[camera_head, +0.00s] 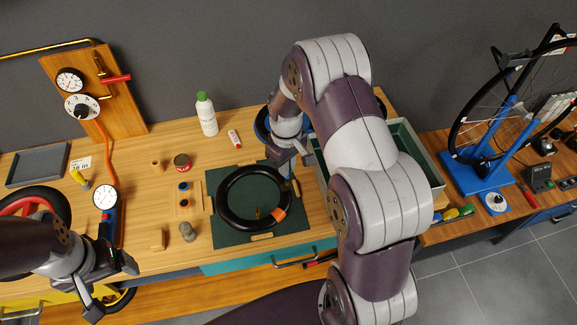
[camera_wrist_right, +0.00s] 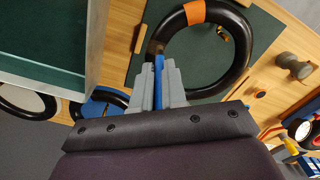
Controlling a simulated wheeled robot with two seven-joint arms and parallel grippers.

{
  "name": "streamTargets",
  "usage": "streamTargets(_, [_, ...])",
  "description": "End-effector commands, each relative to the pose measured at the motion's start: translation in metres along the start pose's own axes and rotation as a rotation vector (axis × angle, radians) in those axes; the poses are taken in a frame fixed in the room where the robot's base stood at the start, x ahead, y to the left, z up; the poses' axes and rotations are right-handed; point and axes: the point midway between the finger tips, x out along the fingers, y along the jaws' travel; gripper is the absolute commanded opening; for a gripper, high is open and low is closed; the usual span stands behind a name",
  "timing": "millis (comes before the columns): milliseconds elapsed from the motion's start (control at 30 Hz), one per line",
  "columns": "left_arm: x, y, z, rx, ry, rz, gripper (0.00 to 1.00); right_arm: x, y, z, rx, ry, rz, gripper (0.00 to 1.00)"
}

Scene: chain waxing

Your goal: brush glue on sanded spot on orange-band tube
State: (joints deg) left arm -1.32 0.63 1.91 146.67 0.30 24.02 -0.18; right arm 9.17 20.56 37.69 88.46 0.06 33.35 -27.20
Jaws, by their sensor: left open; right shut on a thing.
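The black tube (camera_head: 231,181) with an orange band (camera_head: 279,216) lies as a ring on a dark green mat (camera_head: 222,238); the right wrist view shows its band (camera_wrist_right: 196,12) at the top. My right gripper (camera_wrist_right: 158,88) is shut on a blue-handled brush (camera_wrist_right: 159,65). The brush's dark tip is at the ring's edge on the side near the green-grey tray; I cannot tell whether it touches. In the head view this gripper is above the ring's right side. I cannot make out the sanded spot. My left gripper (camera_head: 112,287) is open and empty at the bench's front left.
A small red tin (camera_head: 182,162), a white bottle with green cap (camera_head: 206,115) and a red-and-white tube (camera_head: 234,139) stand or lie behind the mat. A wooden block with dark pots (camera_head: 185,200) is left of it. A green-grey tray (camera_head: 408,143) stands right, partly behind my arm.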

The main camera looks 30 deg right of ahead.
Motion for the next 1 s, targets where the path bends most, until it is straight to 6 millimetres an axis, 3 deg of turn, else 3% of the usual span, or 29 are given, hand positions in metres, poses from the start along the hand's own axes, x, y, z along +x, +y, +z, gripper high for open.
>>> streamTargets(400, [-0.030,0.000,-0.003,0.000,0.000,0.000,0.84,-0.037,-0.004,-0.006,0.000,0.001,0.000,0.00])
streamTargets(1000, [-0.029,0.000,-0.003,0.000,0.000,0.000,0.84,-0.037,-0.004,-0.007,0.001,0.001,0.000,0.00])
